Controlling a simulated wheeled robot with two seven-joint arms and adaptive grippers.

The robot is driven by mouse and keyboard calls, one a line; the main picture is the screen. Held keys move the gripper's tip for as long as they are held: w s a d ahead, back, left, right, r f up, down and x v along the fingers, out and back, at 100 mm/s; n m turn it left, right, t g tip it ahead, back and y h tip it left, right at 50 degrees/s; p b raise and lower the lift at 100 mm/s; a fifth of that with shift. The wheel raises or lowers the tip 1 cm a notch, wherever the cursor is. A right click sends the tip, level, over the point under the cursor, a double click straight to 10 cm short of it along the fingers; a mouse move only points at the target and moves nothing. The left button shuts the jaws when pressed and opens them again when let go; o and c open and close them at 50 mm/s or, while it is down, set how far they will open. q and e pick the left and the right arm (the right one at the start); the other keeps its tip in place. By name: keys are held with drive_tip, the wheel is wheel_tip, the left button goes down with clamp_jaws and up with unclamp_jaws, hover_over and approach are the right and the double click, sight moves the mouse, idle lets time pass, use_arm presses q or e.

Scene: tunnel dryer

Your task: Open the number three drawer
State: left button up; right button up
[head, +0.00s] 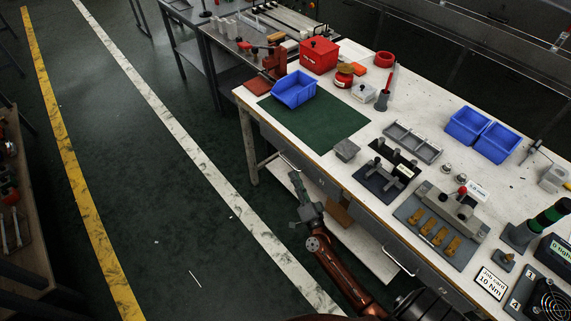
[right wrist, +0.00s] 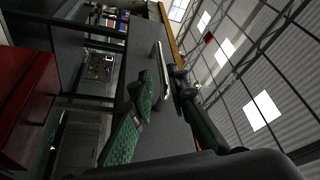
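The white-topped workbench (head: 365,143) has grey drawers along its front. One drawer handle (head: 290,161) is near the bench's left end and another handle (head: 401,263) is further right. No drawer number is readable on the fronts. My right gripper (head: 297,184) is just in front of the left handle. In the right wrist view, its green-padded finger and dark finger are apart, and a pale metal handle bar (right wrist: 166,78) on a grey drawer front lies between or just beyond the tips. I cannot tell whether they touch it. My left gripper is not in view.
Blue bins (head: 294,90), a red box (head: 319,55), a grey tray (head: 412,142) and fixtures (head: 441,225) stand on the bench. A lower shelf (head: 362,247) is under it.

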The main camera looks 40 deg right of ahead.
sight(288, 162)
drive_tip(key=x, duration=0.7)
drive_tip(key=shift+w+r+b, duration=0.1)
drive_tip(key=shift+w+b, duration=0.2)
drive_tip(key=shift+c, duration=0.3)
clamp_jaws()
